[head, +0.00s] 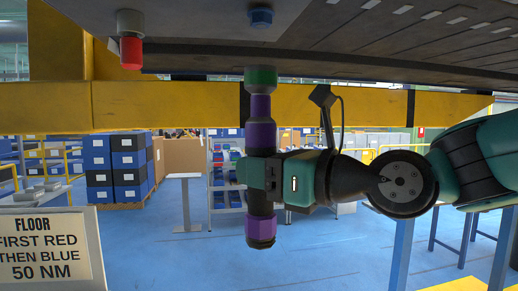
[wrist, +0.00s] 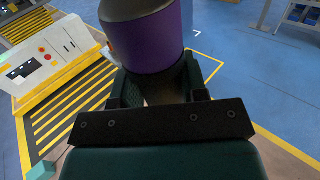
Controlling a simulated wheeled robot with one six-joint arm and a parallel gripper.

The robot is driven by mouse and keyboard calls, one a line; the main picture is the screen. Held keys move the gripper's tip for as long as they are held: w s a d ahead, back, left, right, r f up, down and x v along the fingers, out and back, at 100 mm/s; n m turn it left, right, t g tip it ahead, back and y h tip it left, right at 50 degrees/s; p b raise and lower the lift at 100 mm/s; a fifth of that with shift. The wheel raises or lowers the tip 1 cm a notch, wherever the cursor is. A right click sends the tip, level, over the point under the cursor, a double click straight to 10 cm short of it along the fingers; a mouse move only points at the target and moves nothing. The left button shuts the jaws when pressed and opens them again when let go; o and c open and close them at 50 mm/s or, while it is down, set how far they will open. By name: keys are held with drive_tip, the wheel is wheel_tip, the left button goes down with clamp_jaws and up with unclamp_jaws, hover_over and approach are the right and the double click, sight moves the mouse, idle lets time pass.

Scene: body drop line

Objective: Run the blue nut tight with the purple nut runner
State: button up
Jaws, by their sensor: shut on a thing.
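The blue nut (head: 261,17) is on the dark underside of the body, at the top middle of the head view. The purple nut runner (head: 261,137) stands upright below it in the picture, with a grey collar and a green top end. A gap shows in the picture between the green end and the blue nut; their depth apart is unclear. My gripper (head: 264,175) is shut around the runner's middle, coming from the right. The wrist view shows the runner's purple barrel (wrist: 155,42) between the fingers; its upper end is out of that view.
A red nut (head: 131,52) hangs below a grey piece at upper left. A yellow beam (head: 180,104) crosses behind the runner. A sign (head: 45,248) reads "FLOOR FIRST RED THEN BLUE 50 NM".

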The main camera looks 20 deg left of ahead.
sight(274, 121)
drive_tip(key=shift+r, duration=0.2)
drive_tip(key=shift+r+p, duration=1.65)
drive_tip(key=shift+r, duration=0.85)
drive_tip(key=shift+r+p, duration=0.2)
drive_tip(key=shift+p, duration=0.15)
drive_tip(key=shift+f, duration=0.4)
drive_tip(key=shift+r+p, duration=0.85)
drive_tip(key=shift+p, duration=0.4)
